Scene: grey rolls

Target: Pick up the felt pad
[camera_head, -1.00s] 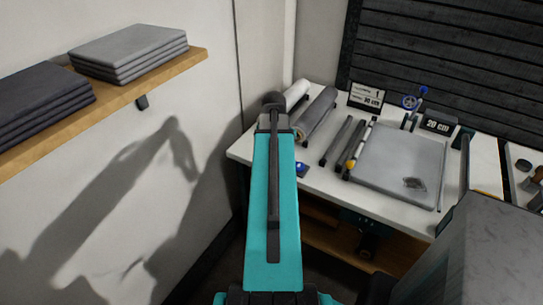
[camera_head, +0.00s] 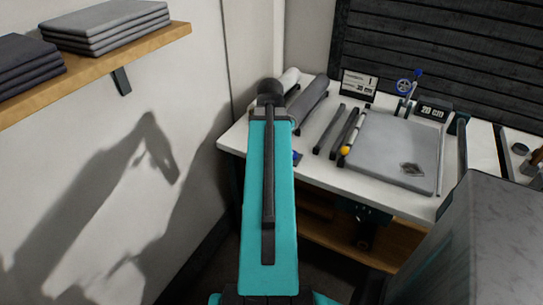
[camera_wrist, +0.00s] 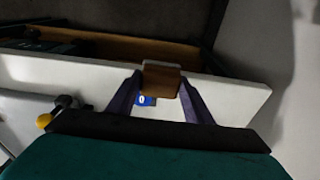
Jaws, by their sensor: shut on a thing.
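In the wrist view my gripper (camera_wrist: 160,82) is shut on a small brown block-like pad (camera_wrist: 160,77), with one dark finger on each side of it. I cannot tell for certain that this is the felt pad. The held pad shows against the white table's front edge, and I cannot judge the gap below it. A small blue card with a white mark (camera_wrist: 146,100) shows on the table beyond the fingers. In the head view my teal arm hides the gripper and what it holds.
The white table (camera_head: 330,180) bears grey rolls (camera_head: 310,98), dark bars (camera_head: 329,132), a large grey sheet (camera_head: 390,150) with a small diamond-shaped patch (camera_head: 412,169), and signs at the back. A wooden shelf (camera_head: 95,78) with folded grey stacks is on the left wall.

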